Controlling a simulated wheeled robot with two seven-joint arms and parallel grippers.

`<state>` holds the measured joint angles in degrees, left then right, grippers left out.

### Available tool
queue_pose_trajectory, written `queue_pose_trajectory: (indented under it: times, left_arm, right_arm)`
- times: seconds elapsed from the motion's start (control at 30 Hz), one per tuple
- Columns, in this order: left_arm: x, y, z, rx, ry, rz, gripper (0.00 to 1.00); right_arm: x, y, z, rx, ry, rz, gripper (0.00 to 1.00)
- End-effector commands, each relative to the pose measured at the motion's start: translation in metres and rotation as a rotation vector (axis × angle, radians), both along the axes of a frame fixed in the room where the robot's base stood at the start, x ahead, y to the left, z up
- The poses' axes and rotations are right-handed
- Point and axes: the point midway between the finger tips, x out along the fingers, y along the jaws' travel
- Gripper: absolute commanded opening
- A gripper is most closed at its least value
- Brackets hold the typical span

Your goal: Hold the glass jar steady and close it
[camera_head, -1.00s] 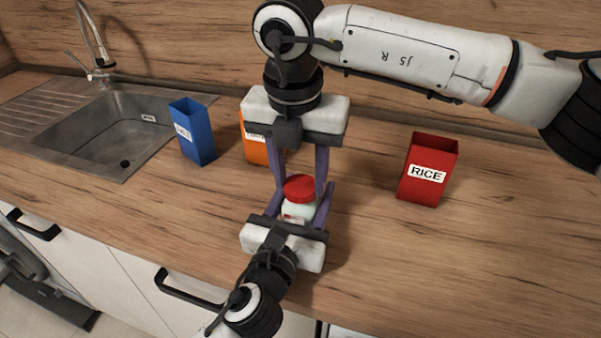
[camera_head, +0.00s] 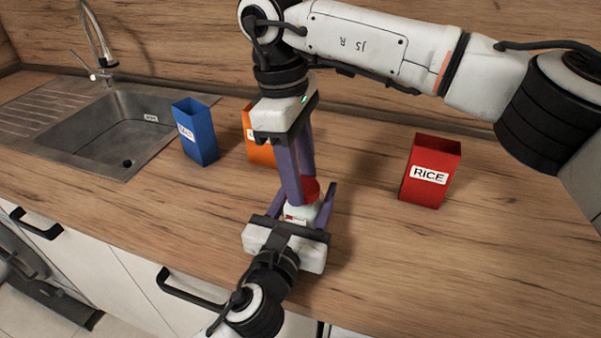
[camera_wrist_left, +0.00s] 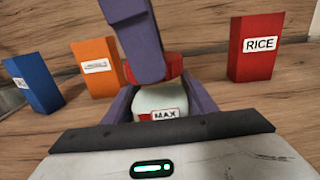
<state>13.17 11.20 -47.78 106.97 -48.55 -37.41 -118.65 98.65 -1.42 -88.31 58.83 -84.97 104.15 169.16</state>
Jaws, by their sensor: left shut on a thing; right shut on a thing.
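The glass jar (camera_head: 297,211) stands upright on the counter, pale, with a red and white label; it also shows in the left wrist view (camera_wrist_left: 158,98). Its red lid (camera_head: 312,189) sits on top, partly hidden by purple fingers; in the left wrist view the lid (camera_wrist_left: 172,89) shows behind a finger. My left gripper (camera_head: 300,204) is shut on the jar's body from the front. My right gripper (camera_head: 303,187) reaches down from above and is shut on the lid. I cannot tell how tightly the lid sits.
A red RICE box (camera_head: 430,172) stands to the right. An orange box (camera_head: 260,150) and a blue box (camera_head: 195,135) stand behind and left. The steel sink (camera_head: 110,125) is at far left. The counter (camera_head: 500,250) is clear at right.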

Motion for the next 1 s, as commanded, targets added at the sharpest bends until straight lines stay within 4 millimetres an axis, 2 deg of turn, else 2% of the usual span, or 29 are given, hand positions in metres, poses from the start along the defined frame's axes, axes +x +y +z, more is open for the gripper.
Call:
queue_pose_trajectory:
  times: [0.03,0.07,0.17,0.53,0.83,1.0]
  left_arm:
    - [0.0,0.0,-0.001,0.001,0.002,0.0,0.0]
    - [0.0,0.0,-0.001,0.001,0.002,0.0,0.0]
    - [0.0,0.0,-0.001,0.001,0.002,0.0,0.0]
    - [0.0,0.0,-0.001,0.001,0.002,0.0,0.0]
    - [0.0,0.0,-0.001,0.001,0.002,0.0,0.0]
    - [0.0,0.0,-0.001,0.001,0.002,0.0,0.0]
  right_arm:
    - [0.0,0.0,0.001,0.001,-0.001,0.001,0.21]
    - [0.0,0.0,0.001,0.001,-0.001,0.001,0.43]
    - [0.0,0.0,0.001,0.001,-0.001,0.002,0.6]
    - [0.0,0.0,0.004,0.0,-0.002,0.003,0.6]
    - [0.001,0.0,0.04,0.001,-0.003,0.002,0.6]
    - [0.0,0.0,0.045,0.0,0.0,0.005,0.6]
